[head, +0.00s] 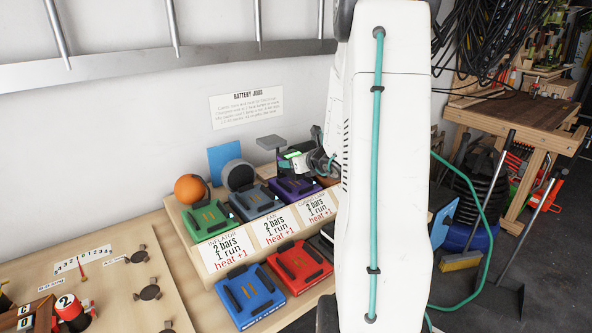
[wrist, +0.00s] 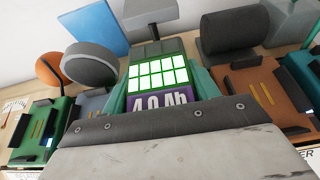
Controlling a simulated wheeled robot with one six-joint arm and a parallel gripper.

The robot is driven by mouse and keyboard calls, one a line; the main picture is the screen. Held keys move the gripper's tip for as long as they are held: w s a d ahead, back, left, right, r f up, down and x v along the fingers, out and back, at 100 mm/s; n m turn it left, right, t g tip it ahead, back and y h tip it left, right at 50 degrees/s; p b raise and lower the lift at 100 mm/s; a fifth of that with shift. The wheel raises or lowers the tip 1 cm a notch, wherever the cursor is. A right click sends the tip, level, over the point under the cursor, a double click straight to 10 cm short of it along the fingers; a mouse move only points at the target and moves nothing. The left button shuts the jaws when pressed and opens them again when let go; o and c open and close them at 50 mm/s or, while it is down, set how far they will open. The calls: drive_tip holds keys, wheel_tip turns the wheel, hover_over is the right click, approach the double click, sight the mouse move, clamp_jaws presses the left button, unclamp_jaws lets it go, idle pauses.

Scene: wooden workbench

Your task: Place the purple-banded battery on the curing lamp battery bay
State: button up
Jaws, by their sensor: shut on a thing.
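The purple-banded battery (wrist: 160,85) fills the middle of the wrist view, marked 4.0 Ah, with several lit green bars. My gripper (head: 312,162) is shut on it, with teal fingers at its two sides in the wrist view. In the head view the battery (head: 291,156) shows only as a small green-lit part by the gripper. The curing lamp battery bay (head: 293,189) is purple, at the right of the visible row. The gripper and battery are at its back edge in the picture; I cannot tell whether they touch it. My arm hides what lies to the right.
The green inflator bay (head: 208,221) and the grey-blue fan bay (head: 257,201) stand left of the purple bay. A red block (head: 300,266) and a blue block (head: 250,296) lie in front. An orange-brown bay (wrist: 265,85) is right of the battery in the wrist view.

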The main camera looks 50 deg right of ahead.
drive_tip(key=shift+f, duration=1.7)
drive_tip(key=shift+f, duration=0.15)
drive_tip(key=o, duration=1.4)
